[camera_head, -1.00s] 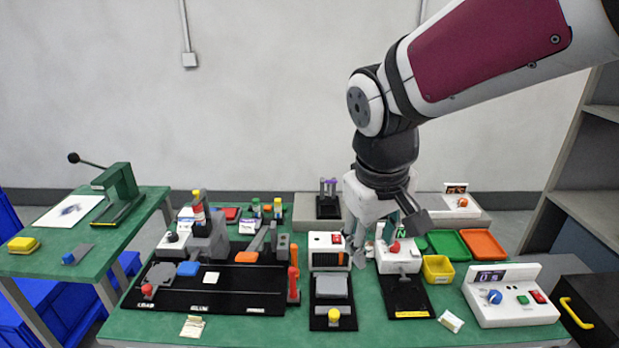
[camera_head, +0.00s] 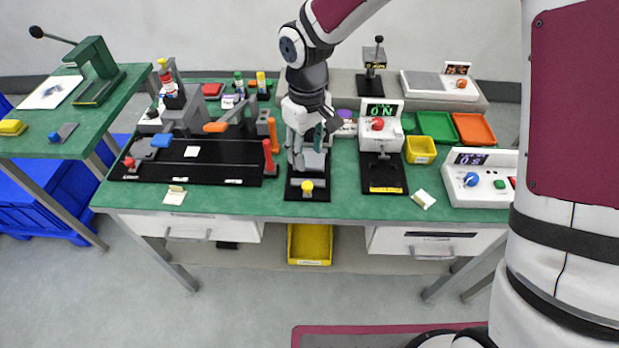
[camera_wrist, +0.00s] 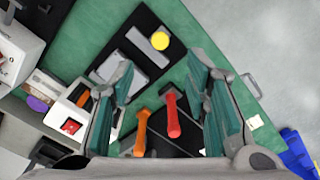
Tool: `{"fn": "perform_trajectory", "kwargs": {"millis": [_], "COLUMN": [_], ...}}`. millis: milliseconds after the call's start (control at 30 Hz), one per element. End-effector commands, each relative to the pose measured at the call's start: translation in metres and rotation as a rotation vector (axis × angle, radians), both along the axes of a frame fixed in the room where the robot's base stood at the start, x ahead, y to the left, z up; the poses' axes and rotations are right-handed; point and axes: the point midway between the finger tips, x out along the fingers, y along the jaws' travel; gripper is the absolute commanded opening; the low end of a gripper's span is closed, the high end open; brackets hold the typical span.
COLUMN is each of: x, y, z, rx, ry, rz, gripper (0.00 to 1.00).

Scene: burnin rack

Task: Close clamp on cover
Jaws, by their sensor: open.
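My gripper (camera_head: 303,160) is open and empty above the table, over a narrow black fixture with a grey block and a yellow knob (camera_head: 307,186). In the wrist view, an upright red handle (camera_wrist: 173,115) and an orange handle (camera_wrist: 141,130) show between the open fingers (camera_wrist: 160,78), apart from them. In the head view the red handle (camera_head: 268,155) and orange handle (camera_head: 273,128) stand at the right end of a wide black board (camera_head: 225,165), left of my gripper. I cannot tell which part is the clamp for the cover.
Right of my gripper are a black-based fixture with a red knob (camera_head: 377,124), a yellow bin (camera_head: 420,150), and a white control box (camera_head: 480,180). Green and orange trays (camera_head: 474,129) lie behind. A side table (camera_head: 50,150) stands at left. The table's front strip is mostly clear.

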Motion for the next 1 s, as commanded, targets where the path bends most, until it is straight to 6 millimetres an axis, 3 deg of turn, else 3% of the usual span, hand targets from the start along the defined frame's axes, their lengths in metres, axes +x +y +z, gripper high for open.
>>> {"fn": "perform_trajectory", "kwargs": {"millis": [300, 500, 700, 1000], "x": [-0.001, -0.001, -0.001, 0.0], "y": [0.0, 0.0, 0.0, 0.0], "z": [-0.065, -0.094, -0.107, -0.108], "rx": [-0.001, -0.001, -0.001, 0.0], "ry": [0.004, 0.002, 0.001, 0.0], "rz": [0.0, 0.0, -0.001, -0.001], "gripper": [0.43, 0.43, 0.43, 0.43]}}
